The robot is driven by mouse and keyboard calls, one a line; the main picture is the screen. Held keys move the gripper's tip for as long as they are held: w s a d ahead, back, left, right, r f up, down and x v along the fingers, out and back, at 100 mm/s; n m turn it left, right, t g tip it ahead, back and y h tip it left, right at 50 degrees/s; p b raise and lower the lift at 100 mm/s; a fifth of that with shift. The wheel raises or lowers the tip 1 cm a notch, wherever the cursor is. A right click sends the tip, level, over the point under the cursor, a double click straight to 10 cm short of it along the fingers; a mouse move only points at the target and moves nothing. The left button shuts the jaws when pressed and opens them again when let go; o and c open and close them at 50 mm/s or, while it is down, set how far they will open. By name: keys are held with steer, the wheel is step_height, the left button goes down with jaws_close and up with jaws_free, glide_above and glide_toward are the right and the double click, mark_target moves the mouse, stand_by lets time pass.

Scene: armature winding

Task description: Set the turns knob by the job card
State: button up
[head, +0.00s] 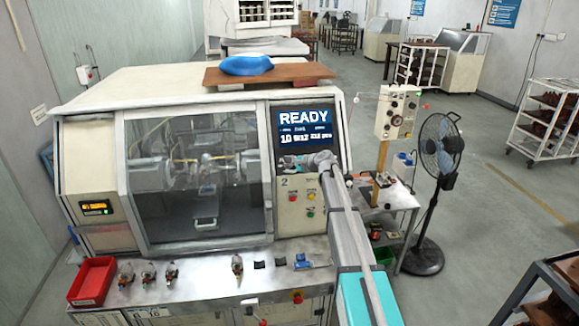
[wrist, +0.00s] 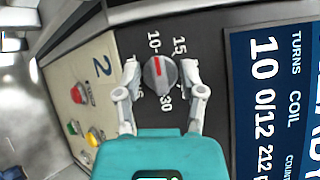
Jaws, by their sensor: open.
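The grey turns knob (wrist: 160,75) with a red pointer line sits on the dark dial panel (wrist: 207,60) in the wrist view. Its red line points up in the picture, close to the "10" mark. Marks "15" and "30" also show; another is hidden by a finger. My gripper (wrist: 160,72) is open, with one finger on each side of the knob. I cannot tell whether the fingers touch it. In the head view my gripper (head: 322,160) is at the panel below the screen and hides the knob. I cannot pick out the job card.
The screen (head: 306,130) reads READY, with 10 under TURNS in the wrist view (wrist: 265,95). Red, green and yellow buttons (wrist: 73,127) are near my gripper. A red bin (head: 92,282) and several small parts lie on the front ledge. A fan (head: 438,150) stands at the right.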

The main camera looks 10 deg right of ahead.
steer(key=shift+f, duration=0.1)
steer(key=m+t+b, duration=0.1)
steer(key=m, duration=0.1)
steer(key=m+t+b, duration=0.1)
steer(key=m+b, duration=0.1)
steer(key=shift+s+f+t, duration=0.15)
steer(key=shift+t, duration=0.15)
steer(key=m+t+h+b, duration=0.1)
steer(key=m, duration=0.1)
steer(key=m+t+h+b, duration=0.1)
steer(key=m+b, duration=0.1)
steer(key=m, duration=0.1)
steer(key=shift+a+m+t, duration=0.1)
steer(key=shift+m+t, duration=0.2)
steer(key=shift+t, duration=0.1)
steer(key=m+h, duration=0.1)
steer(key=m, duration=0.1)
steer(key=m+t+h+b, duration=0.1)
steer(key=m+h, duration=0.1)
steer(key=m, duration=0.1)
steer(key=shift+a+t, duration=0.1)
steer(key=shift+t, duration=0.2)
steer(key=shift+m+t+h+b, duration=0.4)
steer(key=shift+m+h, duration=1.3)
steer(key=shift+m, duration=1)
